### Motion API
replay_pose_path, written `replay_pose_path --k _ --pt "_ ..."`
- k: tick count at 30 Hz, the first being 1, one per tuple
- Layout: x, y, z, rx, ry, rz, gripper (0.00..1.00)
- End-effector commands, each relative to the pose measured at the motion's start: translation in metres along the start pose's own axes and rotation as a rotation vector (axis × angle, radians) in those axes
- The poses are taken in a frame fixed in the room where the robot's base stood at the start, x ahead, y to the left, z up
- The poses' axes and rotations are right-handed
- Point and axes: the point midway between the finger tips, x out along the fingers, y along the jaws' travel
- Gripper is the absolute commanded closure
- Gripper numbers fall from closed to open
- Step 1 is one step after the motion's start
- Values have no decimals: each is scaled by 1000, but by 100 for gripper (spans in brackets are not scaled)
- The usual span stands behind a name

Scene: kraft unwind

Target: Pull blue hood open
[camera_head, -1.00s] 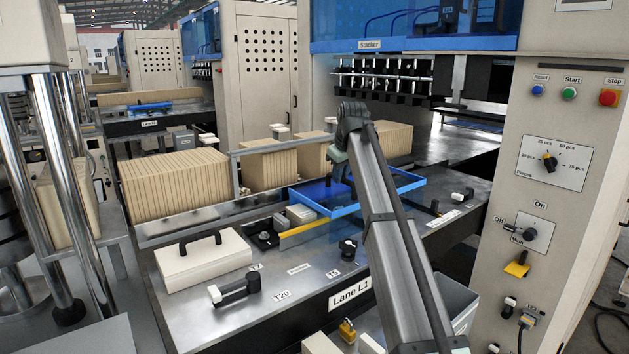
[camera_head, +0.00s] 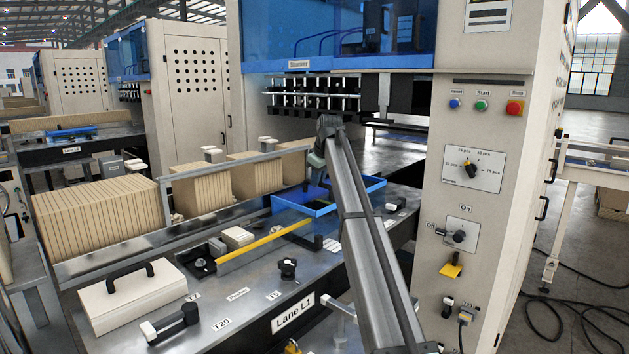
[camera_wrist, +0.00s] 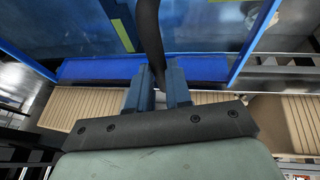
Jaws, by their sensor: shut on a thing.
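The blue hood (camera_head: 300,211) is a blue-framed clear panel lying low over the Lane L1 bench, left of the control cabinet. My gripper (camera_head: 317,182) is over it at the end of my arm. In the wrist view my gripper's two blue-grey fingers (camera_wrist: 157,88) are closed around a dark curved handle (camera_wrist: 148,35). The hood's blue rim (camera_wrist: 100,70) and clear panel show behind the fingers. My wrist and arm hide part of the hood in the head view.
A yellow strip (camera_head: 262,244) lies left of the hood, with a black knob (camera_head: 288,268) in front. Stacked kraft sheets (camera_head: 97,203) stand behind a metal rail at left. The control cabinet (camera_head: 500,200) rises at right. A white block with handle (camera_head: 140,293) sits front left.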

Motion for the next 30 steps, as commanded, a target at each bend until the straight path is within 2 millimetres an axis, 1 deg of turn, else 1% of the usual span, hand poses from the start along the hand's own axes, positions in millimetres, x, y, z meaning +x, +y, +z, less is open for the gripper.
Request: replay_pose_path --k 7,8,15,24,28,30 --pt "0 0 0 0 1 1 100" --pt "0 0 0 0 1 1 78" --pt "0 0 0 0 1 0 56" --pt "-2 0 0 0 1 0 56" --pt "-13 0 0 0 1 0 56" --pt "-24 0 0 0 1 1 56"
